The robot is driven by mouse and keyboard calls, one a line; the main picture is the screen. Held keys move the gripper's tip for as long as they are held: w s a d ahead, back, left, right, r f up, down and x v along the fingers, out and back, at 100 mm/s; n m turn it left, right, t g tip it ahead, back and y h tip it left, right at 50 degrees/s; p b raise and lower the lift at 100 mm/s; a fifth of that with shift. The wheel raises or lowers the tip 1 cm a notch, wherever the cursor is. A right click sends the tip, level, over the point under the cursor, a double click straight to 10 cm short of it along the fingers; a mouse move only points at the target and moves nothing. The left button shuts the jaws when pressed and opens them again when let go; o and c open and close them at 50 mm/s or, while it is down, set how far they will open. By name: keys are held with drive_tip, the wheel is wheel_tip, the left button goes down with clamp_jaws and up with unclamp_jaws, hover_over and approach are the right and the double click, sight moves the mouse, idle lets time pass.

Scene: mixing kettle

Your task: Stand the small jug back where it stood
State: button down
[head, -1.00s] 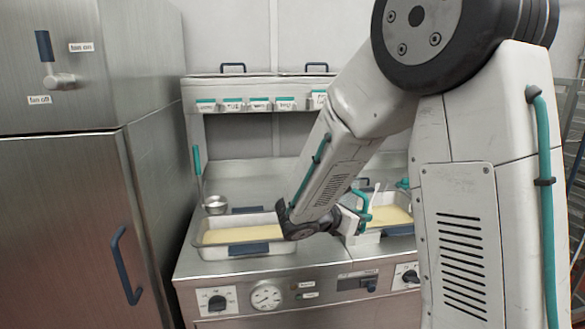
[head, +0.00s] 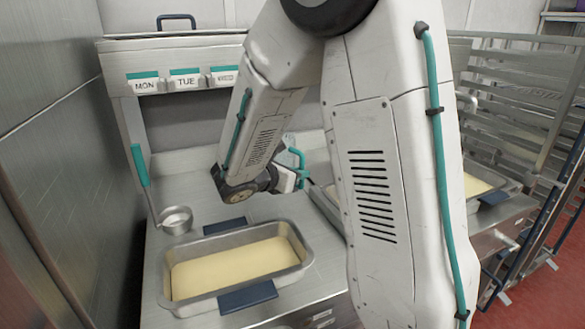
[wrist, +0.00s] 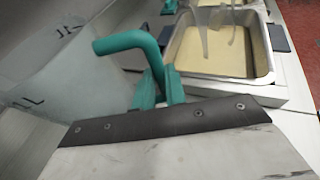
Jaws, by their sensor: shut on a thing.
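The small jug (wrist: 60,80) is a translucent, pale vessel with dark markings and a teal handle (wrist: 128,42). It fills the left of the wrist view. In the head view only a pale bit of it (head: 291,158) and its teal handle show behind my wrist, over the worktop at the back. My gripper (wrist: 160,95) is shut on the handle; in the head view it (head: 287,180) is partly hidden by my arm. I cannot tell whether the jug's base touches the worktop. Its standing place cannot be made out.
A steel pan of yellow liquid (head: 302,248) sits in the worktop in front of my gripper. A small ladle (head: 177,219) with a teal handle stands at left. A shelf with day labels (head: 186,80) is behind. Metal racks (head: 520,90) stand at right.

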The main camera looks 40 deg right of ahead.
drive_tip(key=shift+a+f, duration=0.1)
drive_tip(key=shift+f, duration=3.3)
drive_tip(key=shift+s+f, duration=0.15)
drive_tip(key=shift+f, duration=0.3)
drive_tip(key=shift+s+f, duration=0.1)
drive_tip(key=shift+f, duration=0.25)
drive_tip(key=c, duration=1.4)
unclamp_jaws()
drive_tip(key=shift+o, duration=0.2)
drive_tip(key=shift+a, duration=0.1)
drive_tip(key=w+r+v, duration=0.1)
drive_tip(key=v, duration=0.7)
drive_tip(key=shift+s, duration=0.15)
